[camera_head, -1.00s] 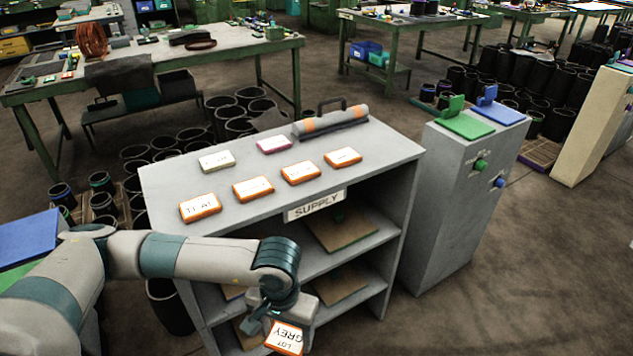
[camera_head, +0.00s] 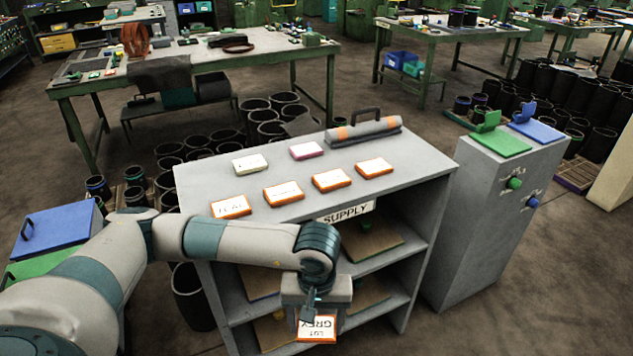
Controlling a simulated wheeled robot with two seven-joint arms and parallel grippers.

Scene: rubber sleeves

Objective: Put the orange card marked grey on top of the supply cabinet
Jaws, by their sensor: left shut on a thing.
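The orange card marked grey (camera_head: 317,329) has a white face reading "LOT GREY", upside down in the picture. My left gripper (camera_head: 311,312) is shut on it and holds it in front of the supply cabinet's lower shelves, below the level of the top. The supply cabinet (camera_head: 350,194) is grey with open shelves and a "SUPPLY" label. On its top lie several orange-edged cards in a front row, one of them (camera_head: 231,206) at the left end. My right gripper is not in view.
A pale green card (camera_head: 250,164), a pink card (camera_head: 307,151) and a grey roll with orange bands (camera_head: 363,131) lie farther back on the top. A grey cabinet with green and blue lids (camera_head: 480,215) stands to the right. Black bins (camera_head: 192,297) stand at the left.

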